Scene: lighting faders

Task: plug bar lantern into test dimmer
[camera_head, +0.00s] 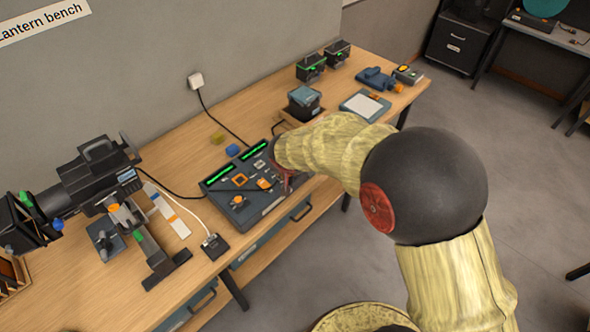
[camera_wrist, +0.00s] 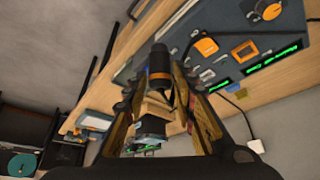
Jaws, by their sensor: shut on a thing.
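My gripper (camera_wrist: 163,88) is shut on a black cylindrical plug with an orange band (camera_wrist: 159,66) in the wrist view. A grey-blue dimmer panel (camera_head: 262,205) with green lit displays and orange-marked parts lies on the bench. It also shows in the wrist view (camera_wrist: 222,42), beside the held plug. In the head view my reddish gripper fingers (camera_head: 286,181) are at the panel's right end, and my arm partly hides that end. I cannot tell if the plug touches the panel. A large black lantern (camera_head: 95,182) stands at the left; which lantern the plug belongs to is unclear.
A small black box (camera_head: 214,246) with a white cable sits at the bench's front edge. A wall socket (camera_head: 196,81) has a black cable running down. Small dark units (camera_head: 310,67), a dark box (camera_head: 304,101) and a pale-topped tray (camera_head: 364,105) stand farther right.

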